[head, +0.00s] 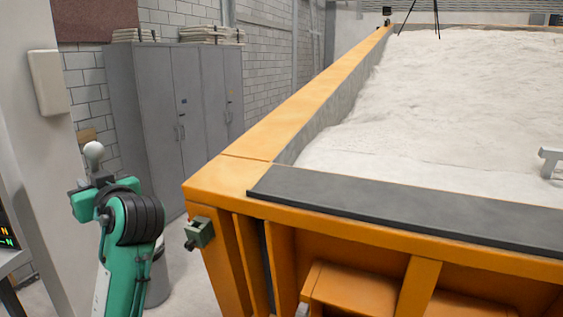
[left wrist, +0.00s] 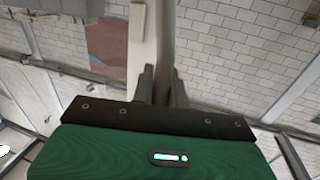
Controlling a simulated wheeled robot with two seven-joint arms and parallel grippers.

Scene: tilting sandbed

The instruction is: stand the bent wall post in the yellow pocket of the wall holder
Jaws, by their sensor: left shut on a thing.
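My left gripper (head: 97,183) is raised at the left of the head view, beside the near left corner of the sandbed. In the left wrist view its dark fingers (left wrist: 163,88) are shut on a slim grey-brown shaft (left wrist: 166,35), which I take to be the bent wall post. The shaft runs out of the top of that view; its bend and far end are not seen. In the head view a pale rounded knob (head: 93,152) shows above the gripper; I cannot tell whether it belongs to the post. I cannot make out the wall holder or its yellow pocket. My right gripper is not in view.
The orange sandbed frame (head: 310,95) with pale sand (head: 450,95) fills the right. A dark strip (head: 420,215) covers its near rim, and a small grey-green box (head: 200,232) juts from its corner. Grey cabinets (head: 150,105) stand behind. A pillar with a pale panel (head: 48,82) is at left.

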